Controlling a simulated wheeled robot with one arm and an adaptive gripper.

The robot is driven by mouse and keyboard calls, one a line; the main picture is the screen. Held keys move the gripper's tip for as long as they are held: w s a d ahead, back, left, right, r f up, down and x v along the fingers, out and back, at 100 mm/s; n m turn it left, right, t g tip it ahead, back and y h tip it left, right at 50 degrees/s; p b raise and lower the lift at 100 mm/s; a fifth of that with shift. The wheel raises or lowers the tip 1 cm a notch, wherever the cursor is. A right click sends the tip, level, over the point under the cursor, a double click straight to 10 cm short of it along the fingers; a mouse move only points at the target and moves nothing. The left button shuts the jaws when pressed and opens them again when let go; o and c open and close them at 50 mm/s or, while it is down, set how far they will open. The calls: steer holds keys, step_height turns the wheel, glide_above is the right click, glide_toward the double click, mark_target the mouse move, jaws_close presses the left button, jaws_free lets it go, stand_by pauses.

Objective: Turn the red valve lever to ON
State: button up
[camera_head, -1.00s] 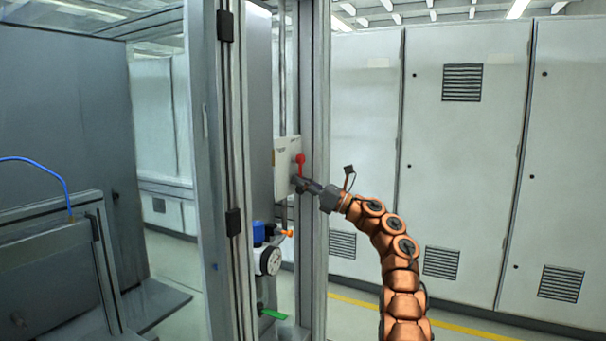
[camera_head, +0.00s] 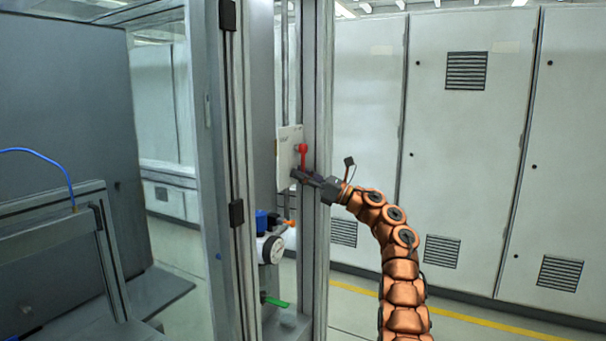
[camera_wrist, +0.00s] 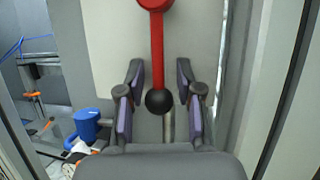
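The red valve lever (camera_head: 303,155) is on a white panel (camera_head: 288,160) fixed inside the metal frame. In the wrist view the lever (camera_wrist: 158,50) hangs straight down from a round red hub at the top and ends in a black ball knob (camera_wrist: 158,101). My gripper (camera_head: 300,175) is at the lower end of the lever. In the wrist view my gripper (camera_wrist: 158,92) is open, with one finger on each side of the lever's lower part and gaps visible on both sides. Any ON marking is not readable.
Metal posts (camera_head: 316,120) stand beside the panel. Below it are a blue-topped unit with a round gauge (camera_head: 272,249) and a green handle (camera_head: 277,302). Grey cabinets (camera_head: 465,150) line the back right.

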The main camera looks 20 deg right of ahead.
steer(key=shift+s+d+r, duration=0.2)
steer(key=shift+s+d, duration=0.05)
steer(key=shift+d, duration=0.05)
steer(key=v, duration=1.1)
steer(key=shift+d+f, duration=0.15)
steer(key=shift+f, duration=0.05)
steer(key=shift+s, duration=0.15)
